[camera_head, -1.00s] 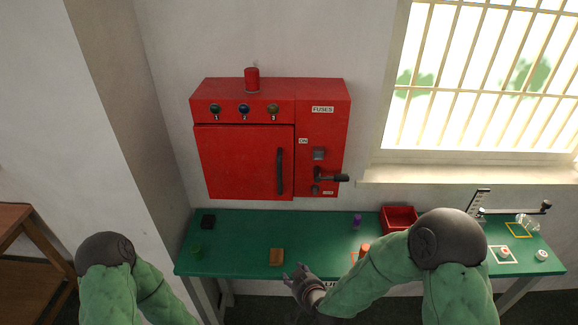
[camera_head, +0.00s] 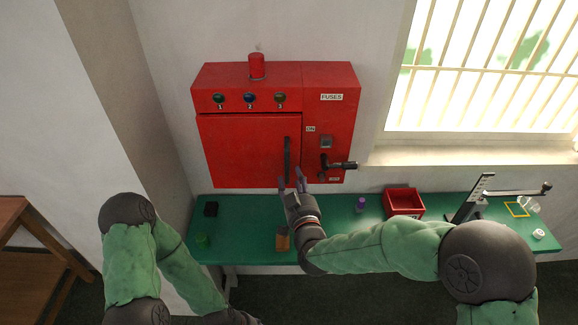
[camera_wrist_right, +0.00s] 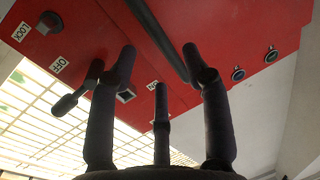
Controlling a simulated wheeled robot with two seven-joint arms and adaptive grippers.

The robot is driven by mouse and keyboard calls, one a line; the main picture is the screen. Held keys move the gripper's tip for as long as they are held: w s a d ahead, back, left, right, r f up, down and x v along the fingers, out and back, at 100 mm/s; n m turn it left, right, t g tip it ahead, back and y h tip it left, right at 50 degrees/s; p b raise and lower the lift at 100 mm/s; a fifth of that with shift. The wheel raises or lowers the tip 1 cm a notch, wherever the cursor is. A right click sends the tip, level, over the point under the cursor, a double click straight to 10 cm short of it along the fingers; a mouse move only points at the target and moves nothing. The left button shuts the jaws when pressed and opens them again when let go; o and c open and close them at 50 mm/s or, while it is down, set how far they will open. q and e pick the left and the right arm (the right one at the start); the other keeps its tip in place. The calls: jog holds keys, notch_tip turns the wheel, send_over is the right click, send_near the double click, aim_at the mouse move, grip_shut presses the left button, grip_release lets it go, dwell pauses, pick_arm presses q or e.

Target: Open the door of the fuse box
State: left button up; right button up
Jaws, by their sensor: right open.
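The red fuse box (camera_head: 328,120) hangs on the wall with its door (camera_head: 243,152) shut. A dark vertical handle (camera_head: 287,158) runs along the door's right edge. My right gripper (camera_head: 291,184) is open and empty just below the lower end of this handle; I cannot tell whether it touches it. In the right wrist view its fingers (camera_wrist_right: 160,95) are spread, and the dark handle bar (camera_wrist_right: 158,38) shows beyond and between them. A black rotary lever (camera_head: 341,165) sticks out to the right of the door. My left arm hangs at the lower left; its gripper is not visible.
A green table (camera_head: 340,233) stands below the box. It carries a red bin (camera_head: 404,202), a purple object (camera_head: 360,204), a brown block (camera_head: 282,240), a black block (camera_head: 211,209) and a metal lever device (camera_head: 478,197). A barred window is at right.

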jog(key=shift+w+a, duration=0.2)
jog(key=shift+w, duration=0.85)
jog(key=shift+w+a, duration=0.2)
jog(key=shift+w, duration=0.8)
jog(key=shift+w+a, duration=0.2)
jog(key=shift+w, duration=0.85)
grip_shut()
